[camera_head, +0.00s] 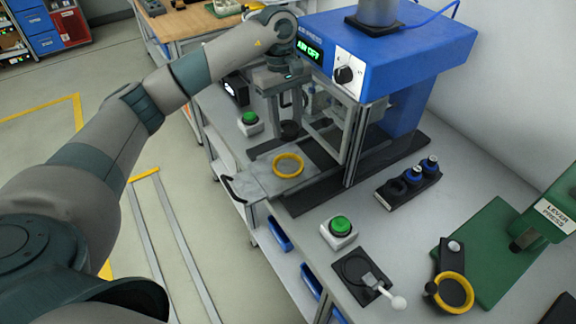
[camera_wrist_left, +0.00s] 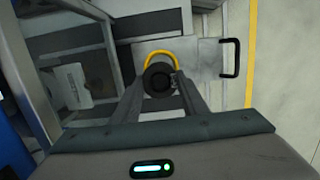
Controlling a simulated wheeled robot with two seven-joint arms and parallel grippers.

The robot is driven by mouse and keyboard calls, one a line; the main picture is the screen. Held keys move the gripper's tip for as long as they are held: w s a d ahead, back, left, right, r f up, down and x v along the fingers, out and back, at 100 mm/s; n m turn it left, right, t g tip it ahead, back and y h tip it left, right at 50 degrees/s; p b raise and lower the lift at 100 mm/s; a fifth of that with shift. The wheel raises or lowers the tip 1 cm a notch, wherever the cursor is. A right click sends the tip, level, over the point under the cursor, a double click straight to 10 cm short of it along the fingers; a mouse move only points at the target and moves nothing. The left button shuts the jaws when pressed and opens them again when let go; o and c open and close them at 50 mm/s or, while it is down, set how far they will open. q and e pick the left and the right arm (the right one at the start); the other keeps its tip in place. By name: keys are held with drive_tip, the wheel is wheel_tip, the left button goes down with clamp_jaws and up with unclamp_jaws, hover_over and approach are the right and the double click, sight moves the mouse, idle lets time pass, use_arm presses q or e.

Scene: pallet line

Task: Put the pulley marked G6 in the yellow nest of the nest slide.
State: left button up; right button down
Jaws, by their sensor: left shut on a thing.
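My left gripper (camera_head: 290,125) is shut on a small dark pulley (camera_head: 290,131), held above the slide in front of the blue press. The pulley also shows between the fingers in the left wrist view (camera_wrist_left: 158,80); any G6 mark on it cannot be read. The yellow nest (camera_head: 288,166) is a ring on the grey plate of the nest slide (camera_head: 257,184), which is pulled out of the press. In the left wrist view the pulley covers part of the yellow nest (camera_wrist_left: 176,53). The pulley appears apart from the nest. My right gripper is not in view.
A blue air press (camera_head: 410,45) stands behind the slide. A black rack (camera_head: 385,200) with several dark and blue parts lies to the right. Green buttons (camera_head: 340,225) and (camera_head: 250,118), a lever fixture (camera_head: 362,275) and a green lever press (camera_head: 500,245) with another yellow ring (camera_head: 468,305) occupy the bench.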

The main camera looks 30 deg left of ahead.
sight(288, 165)
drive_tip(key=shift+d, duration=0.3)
